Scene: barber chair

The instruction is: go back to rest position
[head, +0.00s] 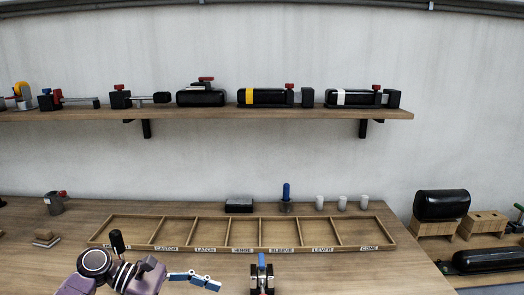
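My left arm comes in at the lower left, purple and black. Its gripper (195,279), with pale blue-and-white fingers, points right above the bench front. I see it side-on, so the gap between its fingers does not show, and nothing held is visible. My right gripper is not in view. A small dark and metal fixture with a blue top (262,273) stands at the bottom centre, right of the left gripper and apart from it.
A labelled wooden tray (240,249) with several empty compartments lies on the bench. Behind it are a black block (239,205), a blue-handled tool (287,195) and white cups (342,203). A wall shelf (300,112) holds several mechanisms. Black cylinders (442,204) are at right.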

